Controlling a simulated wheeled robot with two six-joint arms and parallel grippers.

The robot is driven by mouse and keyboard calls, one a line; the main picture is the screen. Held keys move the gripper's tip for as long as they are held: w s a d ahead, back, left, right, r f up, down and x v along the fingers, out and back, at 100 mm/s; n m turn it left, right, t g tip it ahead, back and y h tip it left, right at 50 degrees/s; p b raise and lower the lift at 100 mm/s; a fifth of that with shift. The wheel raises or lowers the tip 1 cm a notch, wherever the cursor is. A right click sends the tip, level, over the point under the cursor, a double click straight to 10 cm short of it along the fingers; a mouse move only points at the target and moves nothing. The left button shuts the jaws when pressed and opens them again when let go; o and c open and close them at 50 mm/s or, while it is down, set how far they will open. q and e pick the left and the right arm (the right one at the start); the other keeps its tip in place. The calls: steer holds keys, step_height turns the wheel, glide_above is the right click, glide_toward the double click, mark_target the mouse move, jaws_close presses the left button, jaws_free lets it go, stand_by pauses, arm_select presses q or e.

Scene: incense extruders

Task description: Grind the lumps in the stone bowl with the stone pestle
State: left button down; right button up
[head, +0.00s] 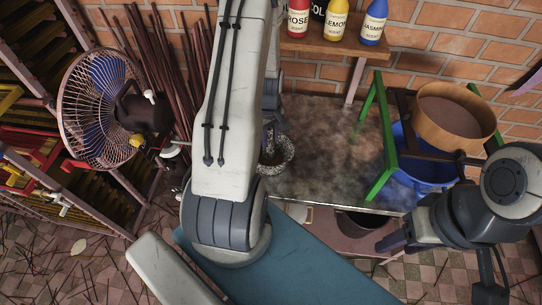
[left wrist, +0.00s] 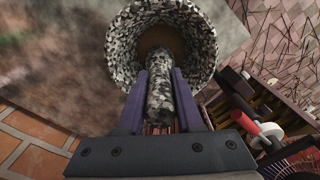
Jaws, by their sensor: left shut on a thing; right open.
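The speckled grey stone bowl (head: 284,152) stands on the stained slab, partly hidden by my left arm. In the left wrist view the bowl (left wrist: 118,48) shows from above, with a brown inside. No separate lumps can be made out. My left gripper (left wrist: 160,75) is shut on the speckled stone pestle (left wrist: 160,104). The pestle's far end reaches over the bowl's near rim toward the inside; whether it touches the bottom is unclear. In the head view my left arm hides most of that gripper. My right gripper (head: 393,240) is open and empty, low at the right, away from the bowl.
The slab (head: 325,150) is bare right of the bowl. A fan (head: 98,108) and incense sticks (head: 160,65) are left. Bottles (head: 335,20) stand on a shelf behind.

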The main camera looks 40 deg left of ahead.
arm_select(q)
steer(key=shift+s, duration=0.6)
steer(key=shift+s+d, duration=0.2)
steer(key=shift+d, duration=0.2)
steer(key=shift+w+d, duration=0.25)
steer(key=shift+d, duration=0.35)
steer(key=shift+r, duration=0.1)
steer(key=r+p, duration=0.6)
steer(key=r, duration=0.1)
steer(key=a+r+p, duration=0.1)
steer(key=r+p, duration=0.2)
steer(key=shift+w+r, duration=0.15)
steer(key=shift+w, duration=0.15)
